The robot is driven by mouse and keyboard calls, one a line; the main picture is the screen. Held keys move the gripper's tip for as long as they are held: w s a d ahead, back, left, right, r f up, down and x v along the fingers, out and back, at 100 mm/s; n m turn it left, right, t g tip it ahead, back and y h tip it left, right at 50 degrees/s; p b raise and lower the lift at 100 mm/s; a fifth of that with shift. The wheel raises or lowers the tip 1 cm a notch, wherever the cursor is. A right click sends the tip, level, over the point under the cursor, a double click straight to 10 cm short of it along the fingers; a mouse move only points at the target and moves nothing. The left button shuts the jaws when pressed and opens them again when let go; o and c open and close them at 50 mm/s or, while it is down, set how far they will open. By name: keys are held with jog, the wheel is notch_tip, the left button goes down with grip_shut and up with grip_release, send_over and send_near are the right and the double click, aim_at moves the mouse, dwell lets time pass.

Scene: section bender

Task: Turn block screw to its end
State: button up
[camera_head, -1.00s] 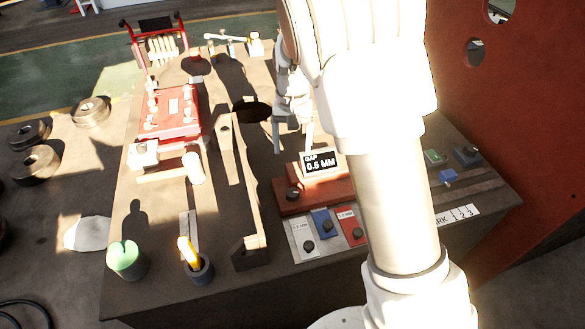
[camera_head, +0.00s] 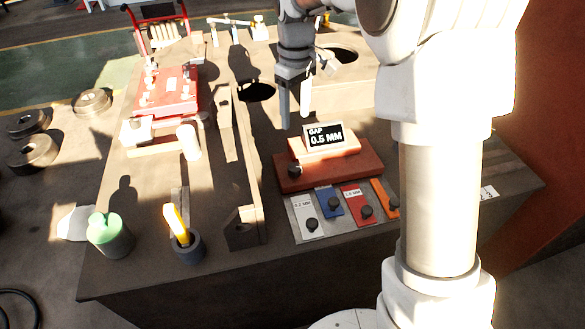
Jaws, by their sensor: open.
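My gripper (camera_head: 294,115) points down with its two fingers apart and nothing between them. It is above the bench, behind and slightly left of the display reading "GAP 0.5 MM" (camera_head: 325,137). The display stands on a red stepped block (camera_head: 345,172) with a black knob (camera_head: 295,171) at its front left. Farther left is a red plate (camera_head: 168,92) with several small knobs. A pale block (camera_head: 137,130) and a whitish cylinder (camera_head: 188,143) sit at its front. I cannot tell which of these parts is the block screw; my gripper touches none of them.
Labelled plates with black knobs, including a white one (camera_head: 307,217) and a blue one (camera_head: 330,202), lie in front of the red block. A long upright bar (camera_head: 245,175) stands left of it. A green-topped cup (camera_head: 110,235) and a dark cup (camera_head: 188,246) are at the front left.

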aim_at(295, 166)
notch_tip(295, 166, down, 16)
jog(key=b, duration=0.3)
jog(key=shift+f+b, duration=0.25)
jog(key=shift+b, duration=0.05)
jog(key=shift+c, duration=0.4)
grip_shut()
